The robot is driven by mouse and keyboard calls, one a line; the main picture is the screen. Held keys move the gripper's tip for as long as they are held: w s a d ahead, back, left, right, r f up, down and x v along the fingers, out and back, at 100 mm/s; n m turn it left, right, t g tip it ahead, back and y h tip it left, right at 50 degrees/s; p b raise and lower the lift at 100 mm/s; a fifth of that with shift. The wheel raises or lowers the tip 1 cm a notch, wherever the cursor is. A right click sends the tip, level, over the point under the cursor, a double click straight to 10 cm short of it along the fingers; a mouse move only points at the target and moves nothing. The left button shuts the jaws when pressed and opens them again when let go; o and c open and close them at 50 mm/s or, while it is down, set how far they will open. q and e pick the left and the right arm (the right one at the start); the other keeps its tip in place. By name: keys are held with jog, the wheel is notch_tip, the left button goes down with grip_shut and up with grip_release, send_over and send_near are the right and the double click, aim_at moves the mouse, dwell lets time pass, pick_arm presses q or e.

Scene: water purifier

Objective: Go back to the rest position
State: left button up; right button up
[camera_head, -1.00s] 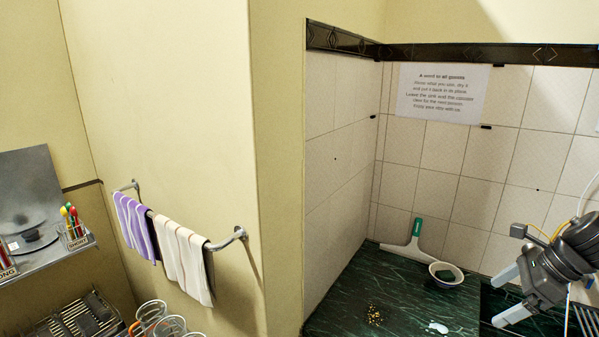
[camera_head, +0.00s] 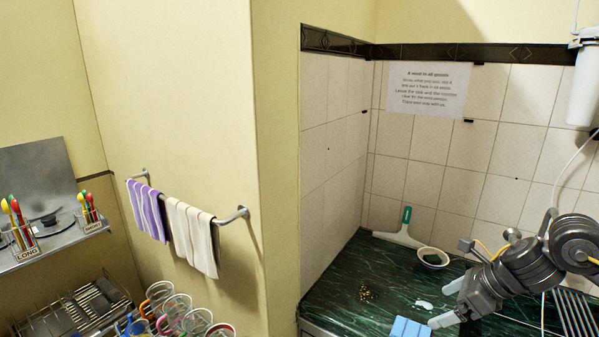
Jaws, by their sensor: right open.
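My right gripper (camera_head: 446,303) comes in from the right in the head view, over the dark green marbled counter (camera_head: 341,279). Its two pale fingers are apart and nothing is between them. A light blue block-like item (camera_head: 409,328) lies below and left of the lower finger, cut by the bottom edge of the picture. My left gripper is not in view.
A white bowl (camera_head: 432,258) and a squeegee with a green handle (camera_head: 405,222) stand at the counter's back. Crumbs (camera_head: 366,294) and a white spill (camera_head: 424,305) lie on it. A towel rail (camera_head: 231,216), cups (camera_head: 172,310) and a cutlery shelf (camera_head: 60,243) are at left.

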jog(key=s+a+f+m+t+y, duration=0.1)
jog(key=a+f+m+t, duration=0.1)
jog(key=a+f+m, duration=0.35)
jog(key=s+a+f+m+t, duration=0.1)
jog(key=a+f+m+t, duration=0.1)
jog(key=a+m, duration=0.5)
jog(key=s+a+f+m+t+y, duration=0.1)
jog(key=a+f+m, duration=0.2)
jog(key=a+m, duration=0.35)
jog(key=s+d+f+m+g+h, duration=0.35)
jog(key=s+f+m, duration=0.35)
jog(key=s+m, duration=0.55)
jog(key=s+d+f+m+g+h, duration=0.4)
jog(key=s+f+m, duration=0.4)
jog(key=s+m, duration=0.45)
jog(key=s+d+f+n+b, duration=0.2)
jog(key=f+b, duration=0.8)
jog(key=f, duration=2.7)
jog(key=s+d+f+b, duration=0.3)
jog(key=s+f+b, duration=0.2)
jog(key=s+f, duration=1)
notch_tip(320, 180, down, 3)
jog(key=shift+s+m+g, duration=0.3)
jog(key=shift+s+g, duration=0.05)
jog(key=shift+g, duration=0.1)
